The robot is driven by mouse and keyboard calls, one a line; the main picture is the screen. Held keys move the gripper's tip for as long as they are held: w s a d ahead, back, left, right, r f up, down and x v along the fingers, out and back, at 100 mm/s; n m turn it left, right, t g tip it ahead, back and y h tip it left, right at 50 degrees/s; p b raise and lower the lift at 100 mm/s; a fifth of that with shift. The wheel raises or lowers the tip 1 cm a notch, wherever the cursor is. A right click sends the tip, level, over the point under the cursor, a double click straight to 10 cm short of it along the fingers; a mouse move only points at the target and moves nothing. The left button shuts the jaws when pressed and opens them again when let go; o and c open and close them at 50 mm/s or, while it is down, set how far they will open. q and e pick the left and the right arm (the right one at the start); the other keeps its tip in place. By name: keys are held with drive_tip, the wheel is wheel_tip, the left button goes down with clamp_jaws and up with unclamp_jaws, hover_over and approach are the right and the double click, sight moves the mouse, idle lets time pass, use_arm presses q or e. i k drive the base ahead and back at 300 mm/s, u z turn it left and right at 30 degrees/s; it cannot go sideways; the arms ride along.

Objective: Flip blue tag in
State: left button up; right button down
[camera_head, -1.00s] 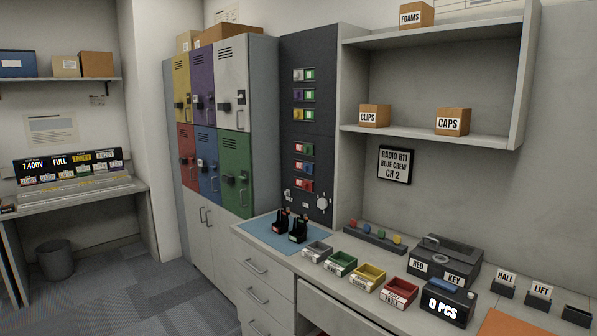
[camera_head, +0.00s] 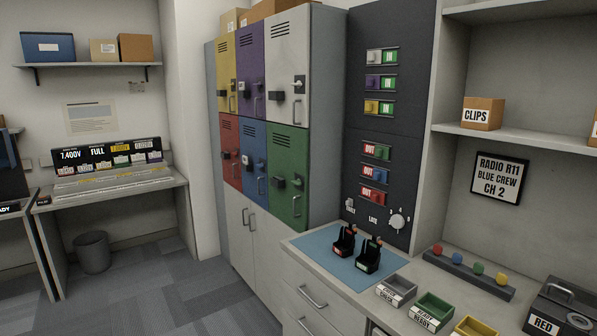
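The dark tag panel (camera_head: 385,120) stands to the right of the lockers. The blue tag (camera_head: 382,175) is the middle one of the lower three rows; its blue part shows at the right, beside a red OUT label (camera_head: 368,171). The green tag (camera_head: 383,153) above it and the red tag (camera_head: 380,197) below it also show OUT. The white, purple and yellow tags (camera_head: 372,106) in the upper rows have green labels at their right. Neither of my grippers is in view.
A counter (camera_head: 335,282) with a blue mat (camera_head: 322,241) and two black radios (camera_head: 369,255) stands below the panel. Small bins (camera_head: 432,308) sit at the right. Colored lockers (camera_head: 239,150) stand left of the panel. The floor (camera_head: 190,290) at the left is open.

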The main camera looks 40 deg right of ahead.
sight(379, 174)
drive_tip(key=z, duration=0.3)
drive_tip(key=i, duration=1.2)
drive_tip(key=z, duration=1.5)
drive_tip(key=i, duration=0.3)
drive_tip(key=z, duration=0.15)
